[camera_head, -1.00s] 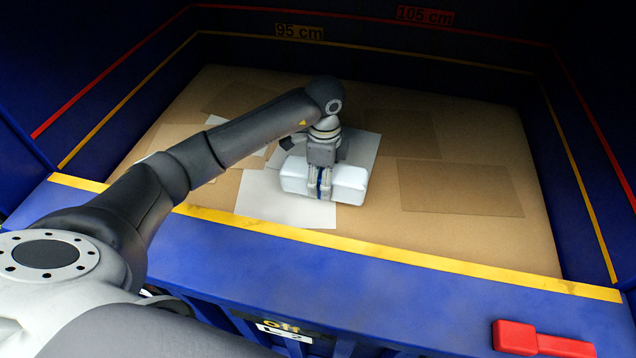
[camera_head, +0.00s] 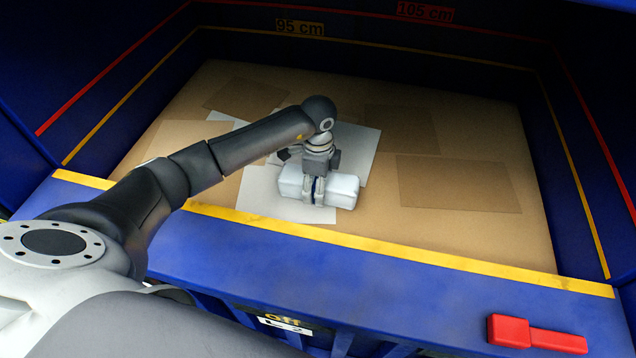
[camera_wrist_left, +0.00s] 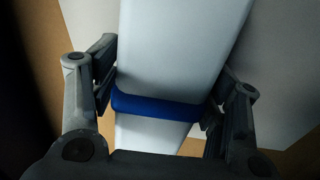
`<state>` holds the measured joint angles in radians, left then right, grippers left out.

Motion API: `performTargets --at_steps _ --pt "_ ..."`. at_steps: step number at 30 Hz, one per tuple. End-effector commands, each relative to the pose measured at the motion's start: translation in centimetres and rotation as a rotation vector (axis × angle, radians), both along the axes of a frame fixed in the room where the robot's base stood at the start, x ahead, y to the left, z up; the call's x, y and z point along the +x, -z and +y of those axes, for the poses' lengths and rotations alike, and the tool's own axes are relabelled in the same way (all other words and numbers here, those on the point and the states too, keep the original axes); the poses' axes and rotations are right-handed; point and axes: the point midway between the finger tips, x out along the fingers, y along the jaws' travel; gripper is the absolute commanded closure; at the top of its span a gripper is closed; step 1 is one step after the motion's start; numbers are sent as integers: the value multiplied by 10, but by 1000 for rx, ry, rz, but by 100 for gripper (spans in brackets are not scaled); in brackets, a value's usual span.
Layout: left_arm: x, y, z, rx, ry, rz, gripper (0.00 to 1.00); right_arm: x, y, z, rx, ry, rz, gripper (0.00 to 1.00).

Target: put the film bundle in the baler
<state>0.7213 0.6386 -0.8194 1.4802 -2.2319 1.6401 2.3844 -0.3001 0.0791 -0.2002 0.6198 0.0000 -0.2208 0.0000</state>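The film bundle (camera_head: 341,191) is a whitish block with a dark blue band around its middle. It is inside the blue baler (camera_head: 150,225), low over the cardboard and paper on its floor. My left gripper (camera_head: 314,201) reaches down on it from above, its fingers on either side at the band. In the left wrist view the bundle (camera_wrist_left: 175,50) runs between the two fingers (camera_wrist_left: 160,108), which press against its sides at the blue band. I cannot tell whether the bundle's underside touches the floor. My right gripper is not in view.
The baler floor is covered with brown cardboard (camera_head: 458,184) and light paper sheets (camera_head: 262,200). A yellow-edged front sill and dark blue walls surround it. A red handle (camera_head: 536,334) sits on the front at the lower right. The right half of the floor is free of bulky things.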

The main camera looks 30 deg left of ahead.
Motion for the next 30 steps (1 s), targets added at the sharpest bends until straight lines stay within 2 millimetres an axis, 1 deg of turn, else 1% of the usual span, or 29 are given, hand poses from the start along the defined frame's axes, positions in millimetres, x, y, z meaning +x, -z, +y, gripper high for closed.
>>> performTargets --at_steps 10,14,17,24,27,30 --pt "0 -1 0 0 0 0 21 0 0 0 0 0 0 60" --pt "1 -7 0 0 0 -2 21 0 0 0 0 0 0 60" --pt "1 -20 0 -1 0 -3 21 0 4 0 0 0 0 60" --pt "2 -72 0 0 2 -6 21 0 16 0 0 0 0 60" --pt "2 -92 0 -1 0 -5 21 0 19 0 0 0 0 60" --pt "1 -107 0 -1 0 -3 21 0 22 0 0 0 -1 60"
